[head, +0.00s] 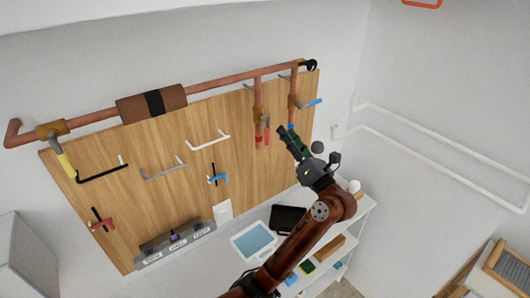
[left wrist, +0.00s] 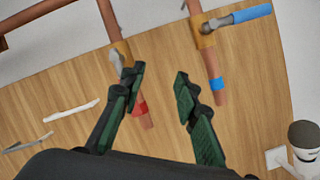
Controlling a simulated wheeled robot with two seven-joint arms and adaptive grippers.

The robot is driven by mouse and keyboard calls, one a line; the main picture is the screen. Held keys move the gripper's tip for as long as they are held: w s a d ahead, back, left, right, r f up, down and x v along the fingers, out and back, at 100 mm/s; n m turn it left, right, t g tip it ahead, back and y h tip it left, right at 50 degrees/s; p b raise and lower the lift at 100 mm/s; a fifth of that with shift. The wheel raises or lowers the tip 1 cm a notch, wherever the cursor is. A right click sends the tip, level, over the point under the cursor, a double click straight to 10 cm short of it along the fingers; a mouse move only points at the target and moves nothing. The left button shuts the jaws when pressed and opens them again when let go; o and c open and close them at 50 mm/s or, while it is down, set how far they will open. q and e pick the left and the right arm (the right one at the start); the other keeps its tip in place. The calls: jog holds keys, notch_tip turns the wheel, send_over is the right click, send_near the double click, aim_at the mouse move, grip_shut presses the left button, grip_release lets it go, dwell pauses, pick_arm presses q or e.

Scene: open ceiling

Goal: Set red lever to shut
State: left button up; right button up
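The red lever (head: 267,130) hangs down beside the left of two copper drop pipes (head: 257,98) on the wooden board. In the left wrist view its grey metal root (left wrist: 117,60) shows at the brass valve, and the handle is hidden behind a finger. A red band (left wrist: 139,107) marks that pipe's lower end. My left gripper (head: 288,130) is just right of the lever in the head view. Its fingers (left wrist: 158,78) are apart, with bare board between them. In the left wrist view, the left finger overlaps the lever; contact cannot be told. My right gripper is not in view.
A blue lever (head: 312,102) sticks out right from the neighbouring pipe, close to my gripper. Several handles and hooks are on the board's left. White rails (head: 430,152) line the right wall.

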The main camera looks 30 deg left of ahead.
aim_at(268, 137)
pick_arm(q)
jog(key=s+n+h+b, duration=0.3)
jog(key=s+n+h, duration=0.1)
jog(key=s+n, duration=0.25)
jog(key=shift+m+g, duration=0.25)
jog(key=shift+g, duration=0.05)
jog(key=p+x, duration=0.2)
jog(key=x, duration=0.4)
jog(key=shift+a+f, duration=0.15)
jog(key=shift+a, duration=0.15)
jog(key=shift+w+a, duration=0.35)
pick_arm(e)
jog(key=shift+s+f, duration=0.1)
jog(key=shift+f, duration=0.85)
pick_arm(q)
jog(key=shift+c, duration=0.7)
grip_shut()
